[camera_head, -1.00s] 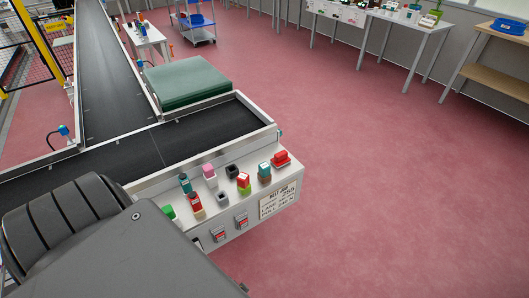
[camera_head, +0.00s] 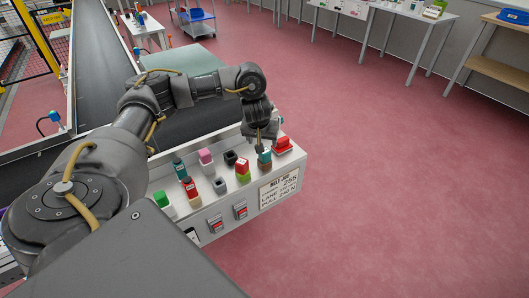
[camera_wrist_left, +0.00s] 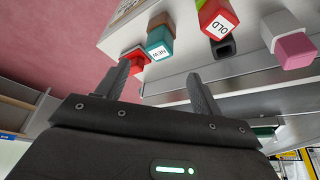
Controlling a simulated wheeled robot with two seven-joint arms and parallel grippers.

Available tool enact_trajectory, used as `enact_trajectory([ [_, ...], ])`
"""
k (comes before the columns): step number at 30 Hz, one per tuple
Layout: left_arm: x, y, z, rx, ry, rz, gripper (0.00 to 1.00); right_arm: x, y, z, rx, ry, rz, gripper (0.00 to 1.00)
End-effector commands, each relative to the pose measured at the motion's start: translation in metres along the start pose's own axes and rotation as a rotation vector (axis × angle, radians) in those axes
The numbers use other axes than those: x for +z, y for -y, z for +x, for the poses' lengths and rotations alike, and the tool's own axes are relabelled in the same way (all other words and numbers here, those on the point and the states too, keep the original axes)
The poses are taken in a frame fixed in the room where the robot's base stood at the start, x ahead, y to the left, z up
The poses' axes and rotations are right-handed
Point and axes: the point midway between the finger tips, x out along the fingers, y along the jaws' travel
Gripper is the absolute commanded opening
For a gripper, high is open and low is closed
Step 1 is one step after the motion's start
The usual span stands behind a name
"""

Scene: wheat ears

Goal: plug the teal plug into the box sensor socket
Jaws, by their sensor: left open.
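A teal plug (camera_head: 264,156) sits upright on a brown base near the right end of the panel. In the left wrist view the teal plug (camera_wrist_left: 160,42) is marked NEW. My left gripper (camera_head: 265,138) is open and empty, right by the teal plug; in the wrist view its fingers (camera_wrist_left: 158,74) stand apart on either side of it, not closed on it. A red plug marked OLD (camera_wrist_left: 219,19) stands beside it, over green in the head view (camera_head: 243,166). A black empty-looking socket (camera_head: 230,158) is behind that. I cannot tell which socket is the box sensor's. My right gripper is out of view.
Close around are a red piece (camera_head: 282,145), a pink one (camera_head: 205,156), a green one (camera_head: 163,199), another teal piece (camera_head: 179,167), a red labelled one (camera_head: 191,189) and a grey socket (camera_head: 220,187). A sign (camera_head: 279,187) and red switches (camera_head: 240,210) are on the front.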

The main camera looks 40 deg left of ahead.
Motion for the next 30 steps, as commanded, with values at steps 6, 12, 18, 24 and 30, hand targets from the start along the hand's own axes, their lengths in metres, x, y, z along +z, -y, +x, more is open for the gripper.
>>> enact_trajectory([
  [6, 0.001, 0.001, 0.014, -0.004, 0.001, -0.006, 0.67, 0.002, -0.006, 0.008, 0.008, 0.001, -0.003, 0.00],
  [12, 0.001, 0.001, 0.043, -0.003, 0.002, -0.007, 0.67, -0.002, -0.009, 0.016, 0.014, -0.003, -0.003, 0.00],
  [18, 0.000, 0.000, 0.056, -0.001, 0.000, -0.004, 0.67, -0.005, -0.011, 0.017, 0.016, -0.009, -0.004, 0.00],
  [24, 0.000, 0.001, 0.067, -0.003, 0.001, -0.006, 0.67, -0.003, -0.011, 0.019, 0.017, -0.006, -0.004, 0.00],
  [30, 0.001, 0.000, 0.097, -0.003, 0.001, -0.005, 0.67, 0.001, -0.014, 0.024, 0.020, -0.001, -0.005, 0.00],
])
